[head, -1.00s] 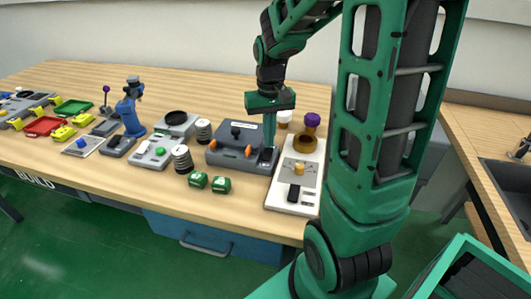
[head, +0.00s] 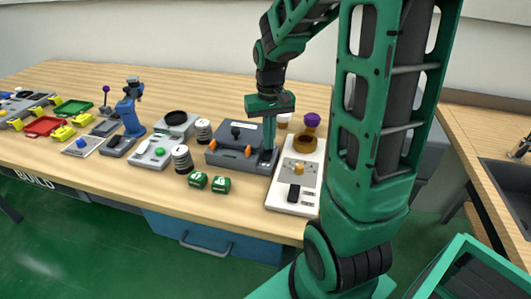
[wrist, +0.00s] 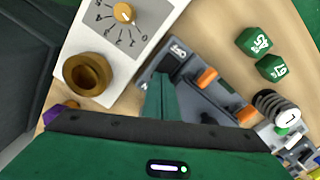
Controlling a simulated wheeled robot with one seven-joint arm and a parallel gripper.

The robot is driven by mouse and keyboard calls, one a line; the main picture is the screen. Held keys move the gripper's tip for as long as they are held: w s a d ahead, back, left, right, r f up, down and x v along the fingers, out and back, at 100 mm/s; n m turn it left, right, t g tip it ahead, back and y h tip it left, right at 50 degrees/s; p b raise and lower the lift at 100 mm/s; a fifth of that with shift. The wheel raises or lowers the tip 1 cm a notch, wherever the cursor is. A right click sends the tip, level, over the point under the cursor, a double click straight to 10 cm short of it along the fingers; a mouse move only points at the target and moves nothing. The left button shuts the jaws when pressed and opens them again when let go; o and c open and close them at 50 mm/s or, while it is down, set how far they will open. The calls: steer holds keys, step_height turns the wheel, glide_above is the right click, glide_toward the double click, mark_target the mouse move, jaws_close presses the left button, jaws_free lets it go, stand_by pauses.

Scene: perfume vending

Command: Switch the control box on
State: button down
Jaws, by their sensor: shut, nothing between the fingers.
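The control box (head: 228,155) is a dark grey box with two orange knobs and a black lever on top. It stands near the middle of the table, beside a white panel. In the wrist view its switch end (wrist: 178,52) carries a small label, partly legible, and a dark switch. My gripper (head: 269,145) is shut and empty, pointing down over the right end of the box. In the wrist view the shut fingers (wrist: 160,85) end close to the switch end. I cannot tell whether they touch it, or which way the switch is set.
The white panel (head: 284,206) with a yellow dial and brown ring stands just right of the box. Two green dice (head: 220,185) lie in front. A black-and-white coil (head: 182,160) and a grey box with a green button (head: 153,151) stand left. A purple-topped item (head: 312,120) stands behind.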

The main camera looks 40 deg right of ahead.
steer(key=shift+f, duration=0.3)
steer(key=shift+r, duration=0.15)
step_height(320, 180, up, 7)
stand_by(1.0)
steer(key=shift+f, duration=0.2)
